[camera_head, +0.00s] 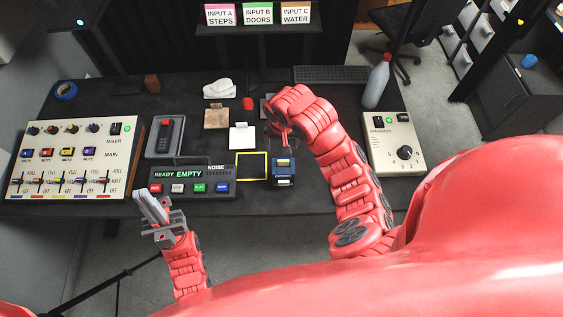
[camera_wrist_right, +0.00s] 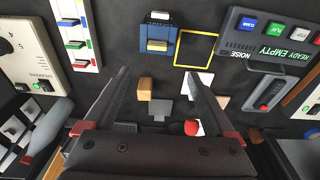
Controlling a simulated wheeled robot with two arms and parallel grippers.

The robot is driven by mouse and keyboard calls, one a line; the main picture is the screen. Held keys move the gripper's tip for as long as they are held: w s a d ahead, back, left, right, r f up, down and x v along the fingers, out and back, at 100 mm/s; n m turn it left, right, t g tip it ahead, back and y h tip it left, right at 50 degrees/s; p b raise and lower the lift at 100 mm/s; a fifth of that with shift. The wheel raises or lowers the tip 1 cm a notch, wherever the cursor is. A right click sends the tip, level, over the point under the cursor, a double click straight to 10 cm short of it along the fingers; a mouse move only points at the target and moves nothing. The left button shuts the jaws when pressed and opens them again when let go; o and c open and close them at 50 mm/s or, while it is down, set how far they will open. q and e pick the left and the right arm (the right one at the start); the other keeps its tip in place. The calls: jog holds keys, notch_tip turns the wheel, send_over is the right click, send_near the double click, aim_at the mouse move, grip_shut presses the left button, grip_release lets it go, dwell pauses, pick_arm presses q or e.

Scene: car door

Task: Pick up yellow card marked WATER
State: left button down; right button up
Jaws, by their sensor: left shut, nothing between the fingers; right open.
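No yellow card with readable WATER lettering shows. A white sign with a brown top strip reads INPUT C WATER (camera_head: 296,14) on the back shelf. A blue holder (camera_head: 283,180) with pale yellow pieces stands on the table; it also shows in the right wrist view (camera_wrist_right: 156,31). My right gripper (camera_head: 284,136) is above the table behind the holder, partly hidden by its own arm. In the wrist view its fingers (camera_wrist_right: 157,88) are open and apart, with a tan block (camera_wrist_right: 145,88) below between them. My left gripper (camera_head: 152,207) is shut and empty at the front left.
A yellow square outline (camera_head: 252,166) lies left of the holder, with a white card (camera_head: 243,136) behind it. A NOISE panel (camera_head: 192,180), a mixer (camera_head: 74,160), a speaker box (camera_head: 393,143) and a bottle (camera_head: 377,82) stand around. A red object (camera_wrist_right: 192,127) lies nearby.

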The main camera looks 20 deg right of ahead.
jog(key=f+b, duration=0.2)
jog(key=f, duration=0.1)
jog(key=w+f+b, duration=0.1)
jog(key=f+b, duration=0.2)
jog(key=f, duration=0.1)
jog(key=f+b, duration=0.2)
jog(key=f, duration=0.1)
jog(key=shift+w+d+f, duration=0.2)
jog(key=shift+w+f, duration=0.1)
jog(key=shift+f, duration=0.1)
jog(key=f+p, duration=0.3)
jog(key=shift+w+d+f, duration=0.1)
jog(key=shift+d+f, duration=0.15)
jog(key=shift+d, duration=0.15)
jog(key=shift+w+f+p, duration=0.1)
jog(key=shift+f+p, duration=0.2)
jog(key=shift+f, duration=0.4)
grip_shut()
